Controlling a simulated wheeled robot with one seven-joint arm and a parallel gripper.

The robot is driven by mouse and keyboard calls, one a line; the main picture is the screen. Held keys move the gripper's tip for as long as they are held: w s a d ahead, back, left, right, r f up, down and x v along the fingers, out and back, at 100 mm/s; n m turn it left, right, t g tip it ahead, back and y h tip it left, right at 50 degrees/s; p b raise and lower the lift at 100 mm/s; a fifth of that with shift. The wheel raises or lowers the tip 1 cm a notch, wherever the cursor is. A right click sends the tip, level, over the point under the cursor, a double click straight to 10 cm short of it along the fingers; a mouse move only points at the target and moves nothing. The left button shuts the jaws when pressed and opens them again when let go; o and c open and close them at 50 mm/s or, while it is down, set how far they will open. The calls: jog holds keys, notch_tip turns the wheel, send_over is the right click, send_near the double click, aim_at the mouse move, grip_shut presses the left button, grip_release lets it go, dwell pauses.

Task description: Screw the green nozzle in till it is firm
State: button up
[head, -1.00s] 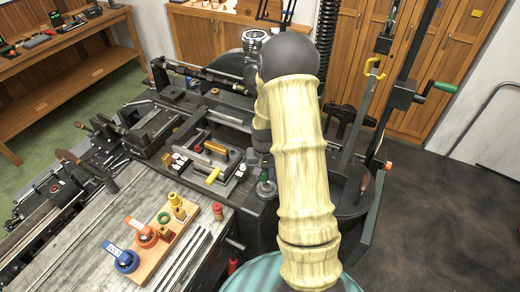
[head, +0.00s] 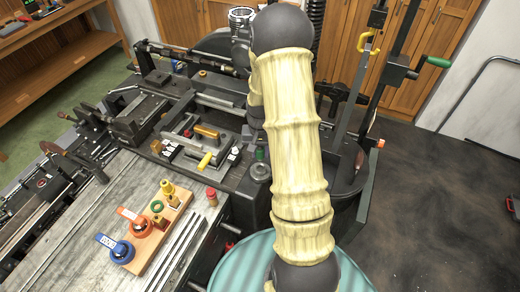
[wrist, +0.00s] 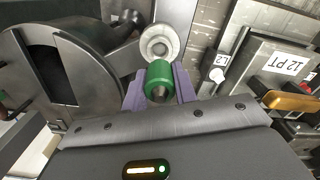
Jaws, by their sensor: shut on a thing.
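The green nozzle (wrist: 158,78) sits between the purple fingers of my gripper (wrist: 160,92) in the wrist view. The fingers are shut on it. Its open end faces the camera. A pale metal ring (wrist: 159,42) lies just beyond the nozzle, close to its far end; I cannot tell whether they are threaded together. In the head view my arm hides the gripper. A small green piece (head: 260,155) shows beside my arm above a round grey base (head: 261,172); I cannot tell whether it is the same nozzle.
A large dark drum-like housing (wrist: 65,75) stands close on the left in the wrist view. A labelled tray (wrist: 275,68) is at the right. In the head view a wooden board (head: 165,232) holds blue, orange and yellow fittings and a green ring. A red-topped piece (head: 212,197) stands nearby.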

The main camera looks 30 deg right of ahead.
aim_at(260, 160)
jog(key=shift+f+b, duration=1.1)
jog(key=shift+f, duration=0.75)
jog(key=shift+s, duration=0.1)
jog(key=shift+f+b, duration=0.45)
jog(key=shift+f, duration=0.25)
dwell(0.4)
jog(key=shift+w+f, duration=0.1)
jog(key=shift+w, duration=0.1)
jog(key=shift+s+a+f, duration=0.1)
jog(key=shift+f, duration=0.05)
jog(key=shift+f+b, duration=0.15)
jog(key=shift+b, duration=0.15)
jog(key=o, duration=1)
jog(key=shift+o, duration=0.2)
